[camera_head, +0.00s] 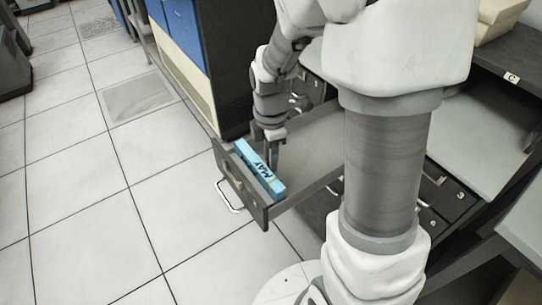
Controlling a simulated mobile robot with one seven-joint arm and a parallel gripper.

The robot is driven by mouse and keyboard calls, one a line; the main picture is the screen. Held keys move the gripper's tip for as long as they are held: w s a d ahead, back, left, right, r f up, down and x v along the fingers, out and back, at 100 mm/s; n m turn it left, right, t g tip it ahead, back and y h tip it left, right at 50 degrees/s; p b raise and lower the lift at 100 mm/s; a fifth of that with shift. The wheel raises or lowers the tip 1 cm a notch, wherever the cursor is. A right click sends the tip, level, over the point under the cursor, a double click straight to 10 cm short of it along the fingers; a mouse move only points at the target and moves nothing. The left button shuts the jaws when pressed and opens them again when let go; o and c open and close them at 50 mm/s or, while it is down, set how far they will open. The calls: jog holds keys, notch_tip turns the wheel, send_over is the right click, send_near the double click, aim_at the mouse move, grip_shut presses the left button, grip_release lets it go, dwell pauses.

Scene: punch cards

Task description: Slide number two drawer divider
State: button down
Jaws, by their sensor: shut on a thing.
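The open drawer (318,150) is pulled out, with its front at the lower left. A blue stack of cards marked MAY (260,170) stands in it, close behind the drawer front. My gripper (272,158) reaches down into the drawer just behind the blue stack. It is shut on a thin dark upright piece, which looks like the drawer divider (274,160). The fingertips and most of the divider are hard to make out at this size. I cannot tell whether the divider touches the blue stack.
The drawer has a light handle (228,197) on its front. Closed drawers with number labels (440,190) are at the right. A blue and cream cabinet (185,60) stands behind. The tiled floor (90,190) at the left is clear. My own arm hides part of the drawer unit.

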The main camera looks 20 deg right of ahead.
dwell(0.6)
jog(key=w+d, duration=0.1)
jog(key=d, duration=0.3)
jog(key=w+d+p, duration=0.1)
jog(key=d, duration=0.3)
jog(key=w+d, duration=0.2)
jog(key=d, duration=0.2)
jog(key=shift+w+d, duration=0.1)
jog(key=shift+d, duration=0.3)
jog(key=c, duration=0.7)
grip_release()
jog(key=shift+o, duration=0.2)
jog(key=shift+a, duration=0.1)
notch_tip(320, 180, up, 18)
jog(key=p, duration=0.4)
jog(key=shift+f, duration=0.25)
